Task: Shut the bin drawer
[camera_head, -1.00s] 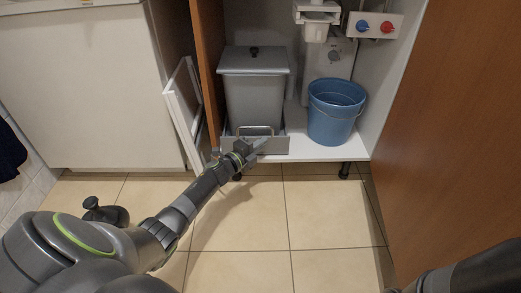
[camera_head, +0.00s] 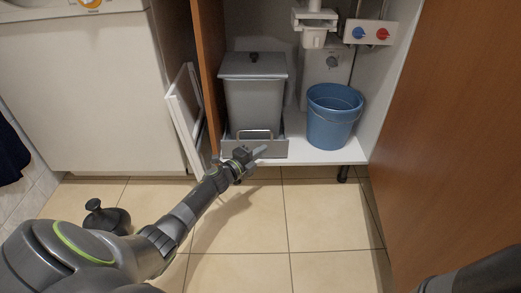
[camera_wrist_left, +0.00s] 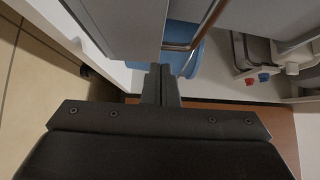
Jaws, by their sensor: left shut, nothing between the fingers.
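The bin drawer (camera_head: 275,150) is a low grey tray front with a metal handle (camera_head: 254,132), at the bottom left of the open cabinet. A grey lidded bin (camera_head: 254,100) stands upright in it behind the front. My left gripper (camera_head: 262,151) is shut and empty, in front of the drawer front just below the handle. In the left wrist view the shut fingers (camera_wrist_left: 161,83) are close to the grey drawer front (camera_wrist_left: 125,25), with the handle (camera_wrist_left: 192,44) beyond them. I cannot tell whether they touch. My right gripper is not in view.
A blue bucket (camera_head: 333,118) stands on the white cabinet floor right of the drawer. A white frame (camera_head: 187,118) leans left of the cabinet. The brown door (camera_head: 455,130) stands open at the right. A dark round object (camera_head: 105,218) is on the tiles. The centre floor is clear.

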